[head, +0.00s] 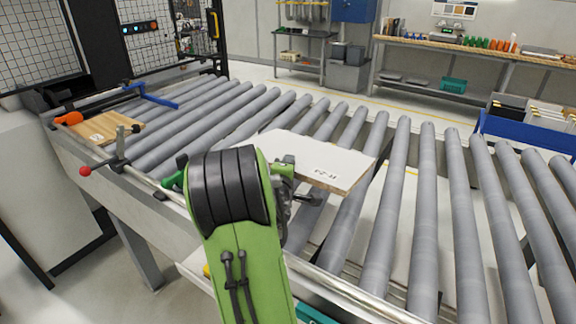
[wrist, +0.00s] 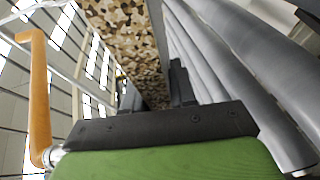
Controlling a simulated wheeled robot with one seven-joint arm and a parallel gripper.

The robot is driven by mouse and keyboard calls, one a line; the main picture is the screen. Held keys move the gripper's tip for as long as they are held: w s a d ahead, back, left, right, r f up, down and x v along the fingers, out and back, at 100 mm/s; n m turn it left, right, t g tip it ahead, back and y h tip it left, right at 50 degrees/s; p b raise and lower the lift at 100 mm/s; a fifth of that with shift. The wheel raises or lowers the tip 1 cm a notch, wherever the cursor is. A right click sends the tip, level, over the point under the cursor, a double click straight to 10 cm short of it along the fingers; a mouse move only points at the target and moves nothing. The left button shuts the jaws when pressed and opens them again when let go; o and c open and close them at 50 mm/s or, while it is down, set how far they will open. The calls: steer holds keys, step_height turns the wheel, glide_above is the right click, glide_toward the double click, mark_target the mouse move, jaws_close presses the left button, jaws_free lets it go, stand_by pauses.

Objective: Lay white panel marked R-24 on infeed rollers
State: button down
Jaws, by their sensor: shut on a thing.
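The white panel marked R-24 (head: 318,160) shows in the head view over the middle of the infeed rollers (head: 375,200), with its raw board edge facing right. My gripper (head: 292,180) is at the panel's near side, partly hidden by my own green arm. In the wrist view my gripper (wrist: 155,92) is shut on the panel, whose speckled chipboard face (wrist: 125,35) fills the upper middle. The rollers also run along the right of the wrist view (wrist: 225,75). I cannot tell whether the panel touches the rollers.
A wooden piece (head: 105,127) lies at the left end of the conveyor, near an orange knob and a red-tipped lever (head: 100,170). A blue bar (head: 150,96) lies beyond it. The rollers right of the panel are clear. A blue bin (head: 525,135) stands at the far right.

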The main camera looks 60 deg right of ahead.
step_height(320, 180, down, 10)
steer(key=b, duration=0.8)
steer(key=shift+b, duration=0.3)
steer(key=shift+r, duration=0.2)
steer(key=c, duration=0.9)
jaws_free()
steer(key=shift+c, duration=0.2)
steer(key=o, duration=0.4)
steer(key=shift+f, duration=0.3)
steer(key=o, duration=0.5)
steer(key=shift+r, duration=0.1)
steer(key=shift+o, duration=0.2)
